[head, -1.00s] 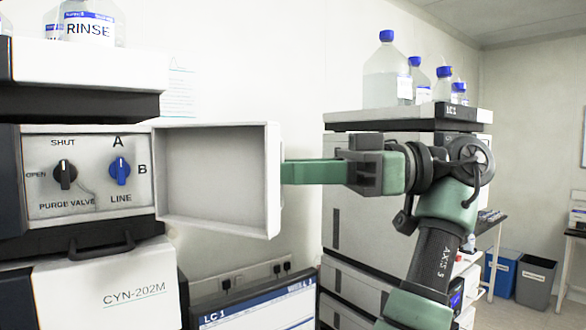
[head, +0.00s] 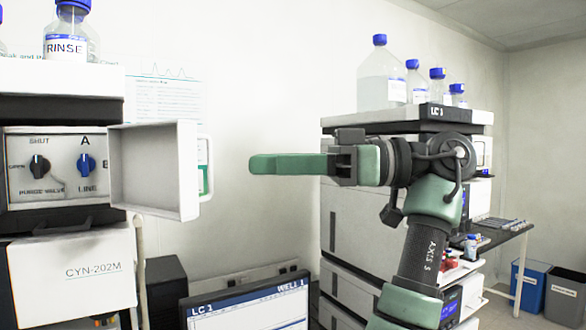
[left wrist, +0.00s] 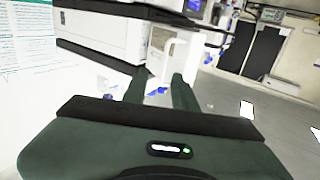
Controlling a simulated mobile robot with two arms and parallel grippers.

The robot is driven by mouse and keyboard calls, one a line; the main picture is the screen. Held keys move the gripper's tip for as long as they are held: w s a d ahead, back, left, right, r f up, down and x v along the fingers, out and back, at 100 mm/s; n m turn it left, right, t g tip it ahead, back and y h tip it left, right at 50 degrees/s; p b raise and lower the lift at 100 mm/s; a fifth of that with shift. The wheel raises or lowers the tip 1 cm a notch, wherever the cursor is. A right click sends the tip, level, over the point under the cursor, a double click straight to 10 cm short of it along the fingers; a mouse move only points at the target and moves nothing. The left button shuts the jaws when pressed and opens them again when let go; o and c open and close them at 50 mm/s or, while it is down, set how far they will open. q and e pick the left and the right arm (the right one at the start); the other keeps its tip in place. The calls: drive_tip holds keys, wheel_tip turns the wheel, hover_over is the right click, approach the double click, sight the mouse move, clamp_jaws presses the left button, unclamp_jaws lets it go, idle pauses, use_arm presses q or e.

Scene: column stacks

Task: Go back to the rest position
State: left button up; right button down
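My left gripper (head: 256,164) shows in the head view with its green fingers pointing left, apart from the open panel door (head: 160,170). The fingers overlap edge-on there. In the left wrist view the two fingers (left wrist: 158,84) stand apart with a gap and nothing between them, so the gripper is open. The door hangs open beside the valve panel (head: 60,165), which has a black purge valve knob (head: 39,166) and a blue line knob (head: 86,165). My right gripper is not in view.
A CYN-202M instrument (head: 70,275) stands at the left. A monitor (head: 250,310) is at the lower middle. An instrument stack (head: 345,230) with bottles (head: 380,75) on top stands behind my arm. Bins (head: 562,295) stand at the far right.

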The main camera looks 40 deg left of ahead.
use_arm(q)
drive_tip(key=shift+s+a, duration=0.1)
drive_tip(key=shift+a, duration=0.25)
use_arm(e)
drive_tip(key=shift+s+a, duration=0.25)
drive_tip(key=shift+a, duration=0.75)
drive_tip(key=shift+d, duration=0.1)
